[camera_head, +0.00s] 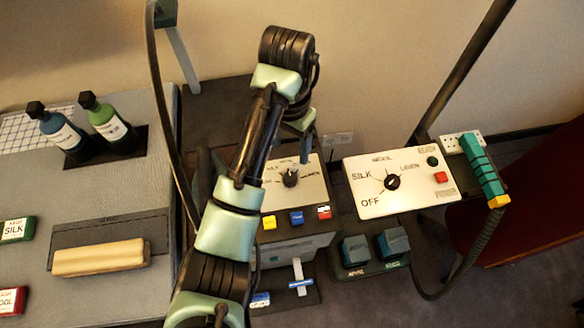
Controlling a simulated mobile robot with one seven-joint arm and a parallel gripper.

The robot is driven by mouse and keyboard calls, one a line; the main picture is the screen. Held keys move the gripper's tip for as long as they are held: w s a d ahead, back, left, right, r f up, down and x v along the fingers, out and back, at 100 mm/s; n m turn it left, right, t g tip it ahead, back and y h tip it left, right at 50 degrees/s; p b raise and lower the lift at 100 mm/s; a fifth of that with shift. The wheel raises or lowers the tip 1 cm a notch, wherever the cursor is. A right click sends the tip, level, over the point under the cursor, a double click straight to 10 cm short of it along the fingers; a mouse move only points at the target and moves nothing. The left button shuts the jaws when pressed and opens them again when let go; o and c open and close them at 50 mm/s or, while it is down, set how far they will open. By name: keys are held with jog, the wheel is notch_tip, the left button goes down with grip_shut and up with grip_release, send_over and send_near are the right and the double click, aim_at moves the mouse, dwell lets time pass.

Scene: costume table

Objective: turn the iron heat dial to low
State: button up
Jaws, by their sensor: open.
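Two panels carry a black dial, and I cannot tell for sure which is the iron heat dial. One dial (392,182) sits on a white panel (432,200) marked OFF, SILK, WOOL and LINEN. The other dial (290,177) sits on a cream panel (283,199) to its left, with lettering too small to read surely. Where each pointer aims is unclear. My gripper (305,146) hangs at the end of my folded arm, above the back of the cream panel and apart from the white panel's dial. It is open and appears empty; its fingers are partly hidden.
Green and red buttons are on the white panel. A green handle (481,165) and hose stand at right. Bottles (109,123) and a wooden block (100,257) are on the left board.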

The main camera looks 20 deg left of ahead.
aim_at(291, 177)
notch_tip(291, 177, down, 12)
jog(key=b, duration=0.5)
jog(key=shift+s+d+f+b, duration=0.1)
jog(key=shift+s+f+b, duration=0.05)
jog(key=shift+b, duration=0.2)
grip_shut()
